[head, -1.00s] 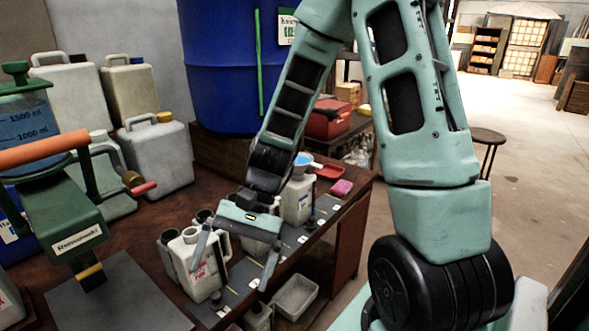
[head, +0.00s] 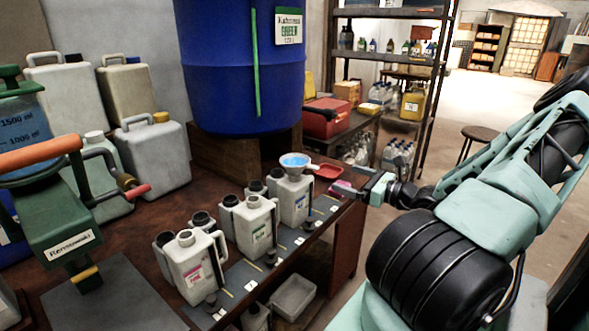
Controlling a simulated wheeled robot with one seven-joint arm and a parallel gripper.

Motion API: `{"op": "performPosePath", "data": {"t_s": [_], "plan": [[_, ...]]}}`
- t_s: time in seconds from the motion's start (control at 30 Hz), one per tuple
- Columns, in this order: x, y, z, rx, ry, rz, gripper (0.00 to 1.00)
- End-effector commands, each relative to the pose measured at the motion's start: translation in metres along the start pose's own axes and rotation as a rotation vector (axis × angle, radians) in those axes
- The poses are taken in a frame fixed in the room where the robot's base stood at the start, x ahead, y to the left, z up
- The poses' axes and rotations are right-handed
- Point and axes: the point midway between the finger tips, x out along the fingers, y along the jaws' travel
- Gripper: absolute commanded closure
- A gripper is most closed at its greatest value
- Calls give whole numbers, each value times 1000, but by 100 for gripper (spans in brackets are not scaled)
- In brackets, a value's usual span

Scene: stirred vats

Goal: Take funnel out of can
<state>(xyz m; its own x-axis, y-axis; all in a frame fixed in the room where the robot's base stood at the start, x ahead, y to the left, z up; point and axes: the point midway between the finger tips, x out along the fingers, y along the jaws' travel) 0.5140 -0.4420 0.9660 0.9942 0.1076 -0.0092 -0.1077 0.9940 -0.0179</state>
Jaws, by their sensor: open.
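A light blue funnel (head: 295,161) sits in the top opening of the farthest of the white cans in the row, this can (head: 293,202) standing near the right end of the bench. My gripper (head: 352,190) is at the right of that can, beside the bench edge, apart from the funnel and a little lower than it. It is open, seen from the side and small, and I see nothing held in it.
Two more white cans, a middle one (head: 255,226) and a near one (head: 188,267), stand along the bench edge with dark-capped containers beside them. A blue barrel (head: 240,75) rises behind. Free floor lies to the right.

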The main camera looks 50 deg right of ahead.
Motion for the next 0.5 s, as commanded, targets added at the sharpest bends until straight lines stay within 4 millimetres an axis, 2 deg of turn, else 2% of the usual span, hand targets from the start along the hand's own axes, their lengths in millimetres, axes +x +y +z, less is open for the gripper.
{"op": "performPosePath", "data": {"t_s": [0.07, 0.17, 0.5], "plan": [[-3, -7, 0, 14, -10, -30, 0], [8, -9, 0, 16, -13, -36, 0], [79, -10, 1, 15, -12, -32, 0]]}}
